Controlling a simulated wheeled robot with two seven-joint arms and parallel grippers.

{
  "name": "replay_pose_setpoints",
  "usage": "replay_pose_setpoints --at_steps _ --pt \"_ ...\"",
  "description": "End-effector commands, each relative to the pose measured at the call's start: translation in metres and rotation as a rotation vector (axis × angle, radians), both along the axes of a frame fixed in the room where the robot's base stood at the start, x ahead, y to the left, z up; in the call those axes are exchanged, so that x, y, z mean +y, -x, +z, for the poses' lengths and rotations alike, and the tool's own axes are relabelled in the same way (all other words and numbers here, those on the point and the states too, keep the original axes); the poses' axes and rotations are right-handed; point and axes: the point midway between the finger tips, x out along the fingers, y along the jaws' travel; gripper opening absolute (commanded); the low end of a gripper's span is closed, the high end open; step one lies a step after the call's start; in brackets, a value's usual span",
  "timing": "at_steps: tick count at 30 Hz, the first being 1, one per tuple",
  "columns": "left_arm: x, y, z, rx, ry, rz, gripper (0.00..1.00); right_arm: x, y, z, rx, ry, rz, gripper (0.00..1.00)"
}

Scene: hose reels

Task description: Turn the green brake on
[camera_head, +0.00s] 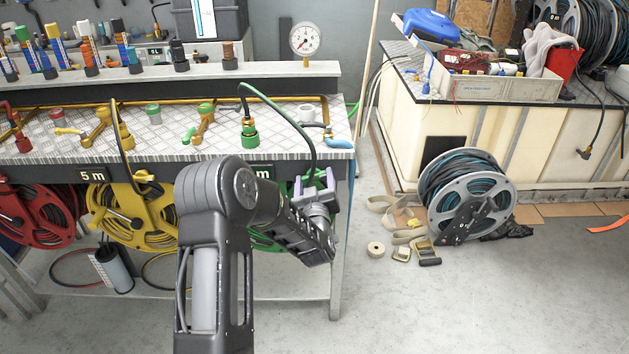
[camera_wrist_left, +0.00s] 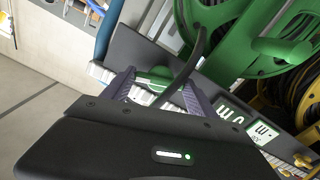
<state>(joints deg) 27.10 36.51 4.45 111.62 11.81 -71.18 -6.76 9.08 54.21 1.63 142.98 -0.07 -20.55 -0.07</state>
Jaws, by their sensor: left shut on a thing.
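My left gripper (camera_head: 318,182) is low in front of the bench's right end, beside the green hose reel (camera_head: 268,240), which is mostly hidden behind my arm. In the left wrist view, the purple fingers (camera_wrist_left: 160,88) are around a small green part (camera_wrist_left: 154,76) that looks like the green brake, and the gripper is shut on it. The exact contact is partly hidden. The green reel (camera_wrist_left: 228,72) fills the upper right of that view. A dark hose (camera_wrist_left: 187,68) passes close to the fingers. My right gripper is not in view.
The bench edge (camera_head: 100,172) runs just above the reels. A green hose (camera_head: 283,116) arcs from the green fitting (camera_head: 249,132) down towards my gripper. A yellow reel (camera_head: 128,222) and a red reel (camera_head: 32,215) hang to the left.

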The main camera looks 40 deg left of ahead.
Motion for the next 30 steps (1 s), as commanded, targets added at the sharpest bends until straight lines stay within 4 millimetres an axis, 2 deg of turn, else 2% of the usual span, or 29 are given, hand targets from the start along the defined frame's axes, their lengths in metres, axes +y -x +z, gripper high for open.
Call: replay_pose_setpoints --at_steps 7,11,18,19,27,30 --pt "-0.001 -0.001 -0.003 0.141 -0.194 -0.003 0.27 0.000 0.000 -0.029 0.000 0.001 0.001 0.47" --pt "0.000 0.000 -0.001 0.201 -0.266 -0.001 0.27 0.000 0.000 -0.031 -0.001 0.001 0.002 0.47" --pt "0.000 0.000 0.000 0.207 -0.271 0.000 0.27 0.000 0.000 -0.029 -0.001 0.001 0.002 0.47" --pt "0.000 0.000 0.000 0.207 -0.271 0.000 0.68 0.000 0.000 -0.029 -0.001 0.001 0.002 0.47" --pt "0.000 0.000 0.000 0.206 -0.269 0.000 0.89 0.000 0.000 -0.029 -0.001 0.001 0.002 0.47" --pt "0.000 0.000 0.000 0.205 -0.269 0.000 0.89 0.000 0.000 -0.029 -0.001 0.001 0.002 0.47"
